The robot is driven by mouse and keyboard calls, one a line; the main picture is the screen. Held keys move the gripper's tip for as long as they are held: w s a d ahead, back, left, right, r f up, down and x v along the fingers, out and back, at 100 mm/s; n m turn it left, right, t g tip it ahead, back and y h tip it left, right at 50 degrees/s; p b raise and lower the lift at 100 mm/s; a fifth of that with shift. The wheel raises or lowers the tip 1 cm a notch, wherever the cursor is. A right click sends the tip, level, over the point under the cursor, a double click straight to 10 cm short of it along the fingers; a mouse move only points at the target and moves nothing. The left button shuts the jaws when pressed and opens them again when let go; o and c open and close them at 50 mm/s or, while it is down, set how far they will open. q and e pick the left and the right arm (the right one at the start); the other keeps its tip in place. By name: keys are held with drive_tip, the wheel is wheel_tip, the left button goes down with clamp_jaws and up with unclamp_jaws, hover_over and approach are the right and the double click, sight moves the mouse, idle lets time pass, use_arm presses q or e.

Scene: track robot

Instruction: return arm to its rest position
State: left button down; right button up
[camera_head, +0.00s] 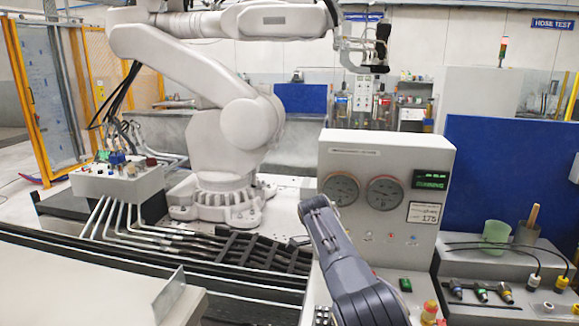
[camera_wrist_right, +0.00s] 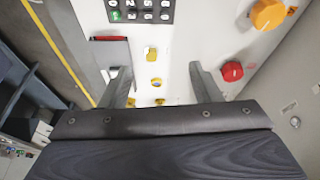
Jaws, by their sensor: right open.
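My right arm (camera_head: 350,265), dark grey, reaches up from the bottom edge of the head view, in front of a white gauge console (camera_head: 385,150). I cannot make out its fingers there. In the right wrist view my right gripper (camera_wrist_right: 163,82) is open, its two fingers apart and nothing held. Below them is a pale control panel (camera_wrist_right: 185,30) with yellow buttons (camera_wrist_right: 151,54), a red button (camera_wrist_right: 230,71) and an orange knob (camera_wrist_right: 268,13). My left gripper is not in view.
A large white industrial arm (camera_head: 230,130) stands at the left behind a dark rail. A grey box with hoses (camera_head: 118,182) is left of it.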

drive_tip(key=s+d+r+n+t+y, duration=0.1)
drive_tip(key=s+d+r+n+y, duration=0.25)
drive_tip(key=s+d, duration=0.35)
drive_tip(key=s+d+r+n+t+y, duration=0.1)
drive_tip(key=s+d+r+n+y, duration=0.15)
drive_tip(key=s+d+r, duration=0.4)
drive_tip(key=s+a+f+n+t, duration=0.1)
drive_tip(key=s+f+n, duration=0.1)
drive_tip(key=s, duration=0.7)
drive_tip(key=s+a+f+n+t+y, duration=0.1)
drive_tip(key=s+a+f+n+t, duration=0.1)
drive_tip(key=s+n, duration=0.3)
drive_tip(key=s+a+f+n+t, duration=0.1)
drive_tip(key=s+n, duration=0.3)
drive_tip(key=s, duration=0.9)
drive_tip(key=shift+a+f+t+y, duration=0.3)
drive_tip(key=shift+a+f, duration=0.45)
drive_tip(key=shift+f, duration=0.05)
drive_tip(key=shift+w, duration=0.1)
